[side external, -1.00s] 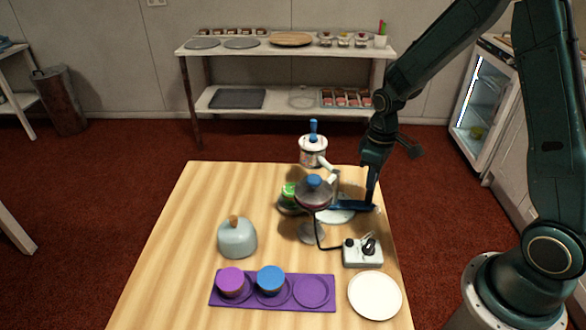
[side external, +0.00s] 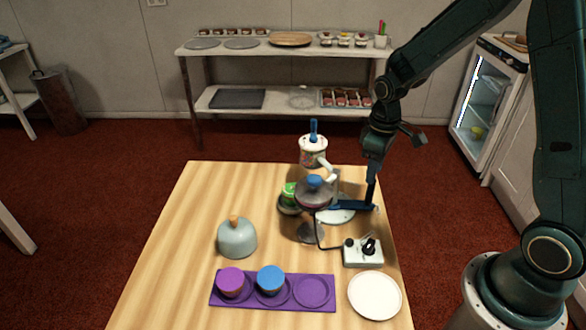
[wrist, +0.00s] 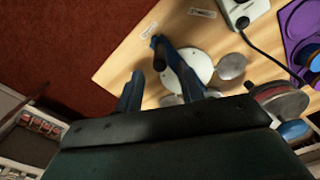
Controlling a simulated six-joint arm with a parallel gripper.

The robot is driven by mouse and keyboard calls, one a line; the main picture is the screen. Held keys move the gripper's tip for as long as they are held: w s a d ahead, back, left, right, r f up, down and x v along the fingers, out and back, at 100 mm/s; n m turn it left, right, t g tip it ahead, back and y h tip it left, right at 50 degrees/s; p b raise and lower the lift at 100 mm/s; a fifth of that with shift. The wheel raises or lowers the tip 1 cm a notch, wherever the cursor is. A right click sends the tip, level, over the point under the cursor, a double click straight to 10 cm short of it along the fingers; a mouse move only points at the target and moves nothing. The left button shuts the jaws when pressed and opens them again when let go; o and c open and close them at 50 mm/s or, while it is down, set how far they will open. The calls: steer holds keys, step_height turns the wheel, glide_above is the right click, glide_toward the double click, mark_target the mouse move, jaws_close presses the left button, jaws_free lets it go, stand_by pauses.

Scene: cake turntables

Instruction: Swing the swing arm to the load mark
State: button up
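The swing arm (side external: 350,206) is a blue bar low over a white round base (side external: 344,215) at the table's right. In the wrist view its dark upright handle (wrist: 159,52) stands near the rim of the white base (wrist: 198,65). My gripper (wrist: 160,80) is open, with its fingers spread on either side of the handle's line; contact cannot be told. In the side view my gripper (side external: 370,195) points down at the bar's right end. Two small white labels, one (wrist: 150,30) left and one (wrist: 202,13) right, lie on the table; their text is unreadable.
A switch box (side external: 362,252) with a cable, a white plate (side external: 375,295), a purple tray (side external: 312,308) and a grey dome (side external: 237,239) are nearer. The table's left is clear.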

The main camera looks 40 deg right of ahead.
steer(key=shift+r, duration=2.1)
steer(key=shift+s+a+r, duration=0.1)
steer(key=shift+s+r, duration=0.05)
steer(key=shift+r, duration=0.25)
steer(key=s+a+r+m+t, duration=0.1)
steer(key=s+a+r+t, duration=0.1)
steer(key=s+r, duration=0.5)
steer(key=s+a+r+m+t, duration=0.2)
steer(key=s+a+r, duration=0.3)
steer(key=s+r, duration=0.3)
steer(key=s+t, duration=0.1)
steer(key=s, duration=0.2)
steer(key=shift+a+t, duration=0.15)
steer(key=shift+t, duration=0.15)
